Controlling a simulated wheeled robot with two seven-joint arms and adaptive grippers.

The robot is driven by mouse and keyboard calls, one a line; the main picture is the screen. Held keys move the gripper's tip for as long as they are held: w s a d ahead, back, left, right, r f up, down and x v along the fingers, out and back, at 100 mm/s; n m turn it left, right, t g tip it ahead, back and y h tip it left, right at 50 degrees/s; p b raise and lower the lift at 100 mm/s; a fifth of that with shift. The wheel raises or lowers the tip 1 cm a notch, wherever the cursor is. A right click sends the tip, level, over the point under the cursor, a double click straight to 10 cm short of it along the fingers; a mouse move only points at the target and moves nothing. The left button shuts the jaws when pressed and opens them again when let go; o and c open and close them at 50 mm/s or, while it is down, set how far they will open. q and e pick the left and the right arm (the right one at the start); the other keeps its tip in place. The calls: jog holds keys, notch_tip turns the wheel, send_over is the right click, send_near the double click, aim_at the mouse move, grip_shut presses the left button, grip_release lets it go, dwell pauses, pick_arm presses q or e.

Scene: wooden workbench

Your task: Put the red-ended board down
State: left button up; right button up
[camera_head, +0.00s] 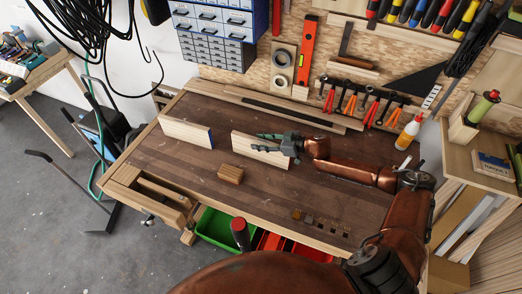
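A pale board (244,146) stands on its long edge near the middle of the workbench. My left gripper is not in view.
A second pale board with a blue end (186,132) stands on edge to the left. A small brown wooden block (230,174) lies in front. A glue bottle (408,132) stands at the back right. The bench (270,200) is mostly clear in front of the boards.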

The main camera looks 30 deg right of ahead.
grip_shut()
dwell(0.4)
jog(key=shift+r, duration=0.1)
dwell(0.4)
